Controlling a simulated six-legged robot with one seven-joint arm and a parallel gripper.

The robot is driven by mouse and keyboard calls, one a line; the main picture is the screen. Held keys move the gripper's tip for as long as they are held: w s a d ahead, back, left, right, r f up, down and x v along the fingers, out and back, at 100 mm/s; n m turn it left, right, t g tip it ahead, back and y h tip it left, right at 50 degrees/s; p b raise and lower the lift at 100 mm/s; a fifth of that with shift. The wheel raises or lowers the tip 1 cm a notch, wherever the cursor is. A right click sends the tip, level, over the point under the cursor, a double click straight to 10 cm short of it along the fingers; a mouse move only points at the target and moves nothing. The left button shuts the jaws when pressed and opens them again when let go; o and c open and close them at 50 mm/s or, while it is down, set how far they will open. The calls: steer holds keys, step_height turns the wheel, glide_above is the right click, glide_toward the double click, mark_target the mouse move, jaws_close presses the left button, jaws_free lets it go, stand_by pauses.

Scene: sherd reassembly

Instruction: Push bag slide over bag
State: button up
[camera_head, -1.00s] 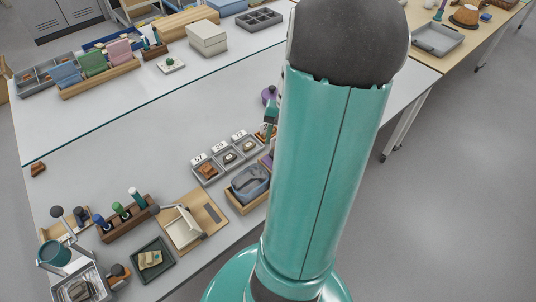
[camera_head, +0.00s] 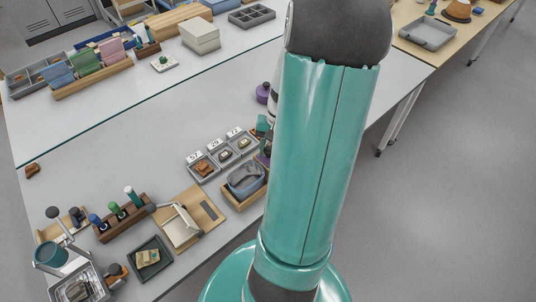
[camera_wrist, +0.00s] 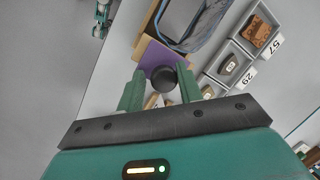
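The grey-blue bag (camera_head: 246,178) lies in a shallow wooden tray (camera_head: 240,205), left of my arm in the head view. In the wrist view the bag (camera_wrist: 192,28) and the tray's wooden edge (camera_wrist: 147,28) show at the top. A purple slide (camera_wrist: 153,57) with a dark round knob (camera_wrist: 165,80) is at the tray's near end. My gripper (camera_wrist: 160,88) has its two teal fingers apart, with the knob between or just beyond them. A gap shows on the left side of the knob; I cannot tell whether the right finger touches it. My arm hides most of the gripper in the head view.
Grey compartments (camera_head: 222,154) with sherds and number cards stand beside the tray. A wooden board with a pale book-like item (camera_head: 181,226), a dark green tray (camera_head: 152,272) and a bottle rack (camera_head: 122,220) stand to the left.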

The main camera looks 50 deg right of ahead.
mark_target(265, 151)
steer(key=shift+a+f, duration=0.3)
steer(key=shift+f, duration=0.05)
steer(key=shift+c, duration=0.5)
steer(key=shift+w+a, duration=0.45)
steer(key=shift+a, duration=0.45)
steer(key=o, duration=0.5)
steer(key=shift+d+r, duration=0.45)
steer(key=shift+r, duration=0.25)
steer(key=shift+s+r, duration=0.1)
steer(key=shift+r, duration=0.35)
steer(key=shift+v, duration=1.7)
